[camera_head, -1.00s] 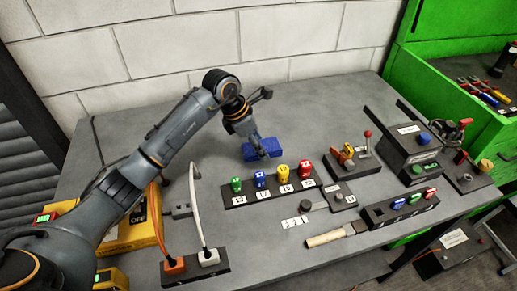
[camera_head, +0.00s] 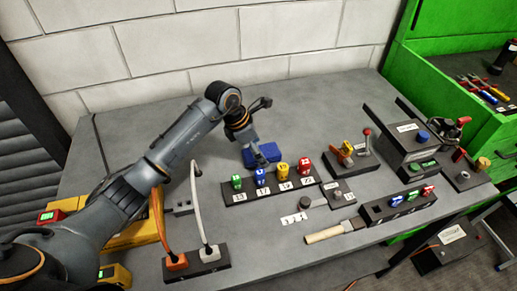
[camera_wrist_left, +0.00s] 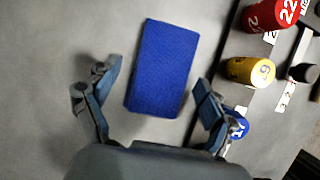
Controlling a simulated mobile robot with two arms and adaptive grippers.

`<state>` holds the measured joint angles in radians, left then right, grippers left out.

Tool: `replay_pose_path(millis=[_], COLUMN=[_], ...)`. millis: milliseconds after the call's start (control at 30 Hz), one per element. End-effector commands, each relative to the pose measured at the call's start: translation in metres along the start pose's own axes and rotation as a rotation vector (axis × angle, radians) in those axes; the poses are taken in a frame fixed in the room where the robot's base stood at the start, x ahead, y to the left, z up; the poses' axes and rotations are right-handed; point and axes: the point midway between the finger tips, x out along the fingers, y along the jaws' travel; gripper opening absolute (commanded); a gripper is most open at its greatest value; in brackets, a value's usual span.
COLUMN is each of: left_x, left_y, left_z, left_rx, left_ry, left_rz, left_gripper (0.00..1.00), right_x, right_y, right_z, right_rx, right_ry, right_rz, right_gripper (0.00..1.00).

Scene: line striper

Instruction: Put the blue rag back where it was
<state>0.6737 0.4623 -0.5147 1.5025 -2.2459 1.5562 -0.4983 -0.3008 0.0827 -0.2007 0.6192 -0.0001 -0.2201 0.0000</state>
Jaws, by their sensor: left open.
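The blue rag (camera_head: 266,153) is a folded rectangle lying flat on the grey table, behind the row of numbered coloured plugs. My left gripper (camera_head: 258,152) is directly over it and partly covers it in the head view. In the left wrist view the rag (camera_wrist_left: 163,68) lies ahead of and between the two spread fingers of my left gripper (camera_wrist_left: 152,100). The gripper is open, and the fingers show gaps to the rag on both sides. My right gripper is not in view.
A black strip with green, blue, yellow and red numbered plugs (camera_head: 283,174) stands just in front of the rag. White and orange cables rise from a socket block (camera_head: 210,262) at front left. Control boxes (camera_head: 408,150) stand at the right. The table behind the rag is clear.

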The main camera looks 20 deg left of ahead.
Motion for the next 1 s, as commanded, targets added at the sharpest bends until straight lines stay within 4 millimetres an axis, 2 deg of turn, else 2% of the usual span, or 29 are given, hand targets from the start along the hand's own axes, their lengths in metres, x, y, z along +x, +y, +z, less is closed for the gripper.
replay_pose_path(millis=[100, 167, 500, 700, 833, 1000], left_x=[-0.006, -0.011, -0.081, -0.112, -0.121, -0.123], left_y=[0.0, 0.002, 0.002, 0.001, 0.0, 0.0], left_z=[0.003, 0.001, 0.001, 0.001, 0.001, 0.001], left_rx=[0.0, 0.0, 0.001, 0.001, 0.0, 0.0], left_ry=[-0.001, -0.002, -0.002, -0.001, 0.0, 0.0], left_rz=[0.001, 0.004, 0.006, 0.003, 0.002, 0.0], left_gripper=[0.83, 0.83, 0.83, 0.83, 0.83, 0.83], right_x=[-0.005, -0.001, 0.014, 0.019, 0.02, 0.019], right_y=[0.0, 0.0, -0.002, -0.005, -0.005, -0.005], right_z=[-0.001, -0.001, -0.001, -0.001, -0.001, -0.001], right_rx=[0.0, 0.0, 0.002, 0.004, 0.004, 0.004], right_ry=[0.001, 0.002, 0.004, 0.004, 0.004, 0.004], right_rz=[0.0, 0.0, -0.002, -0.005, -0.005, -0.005], right_gripper=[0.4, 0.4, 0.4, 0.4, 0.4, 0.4])
